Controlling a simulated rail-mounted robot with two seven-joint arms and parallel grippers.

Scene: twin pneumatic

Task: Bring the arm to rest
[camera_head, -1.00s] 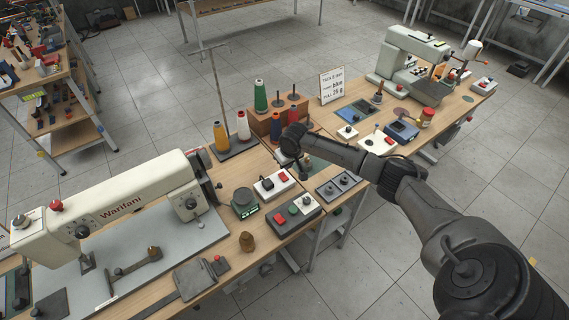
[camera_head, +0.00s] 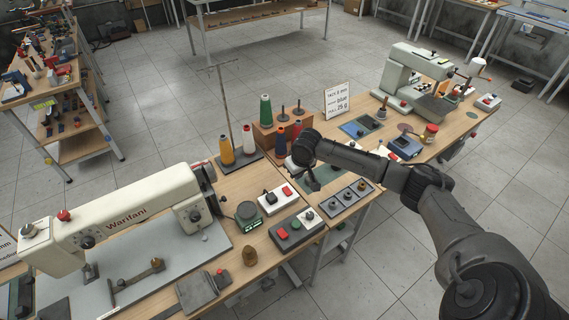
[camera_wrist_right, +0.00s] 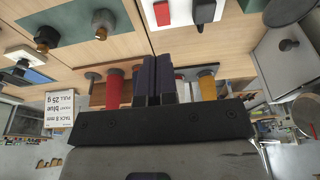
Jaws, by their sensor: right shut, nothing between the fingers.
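My right arm enters the head view from the right and reaches over the bench. Its gripper (camera_head: 314,184) hangs downward above the bench, between the thread spools and the grey block with round knobs (camera_head: 348,198). In the right wrist view the two dark fingers (camera_wrist_right: 159,78) lie together, with nothing held between them. The gripper looks clear of the objects around it, though its exact height over the bench is hard to tell. My left arm and gripper do not show.
A cream sewing machine (camera_head: 124,217) stands at front left, another machine (camera_head: 415,72) at back right. Yellow (camera_head: 226,151) and green (camera_head: 265,110) spools stand behind the gripper. A button box (camera_head: 296,230), small scale (camera_head: 247,214) and sign (camera_head: 337,100) stand nearby. Floor is open at right.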

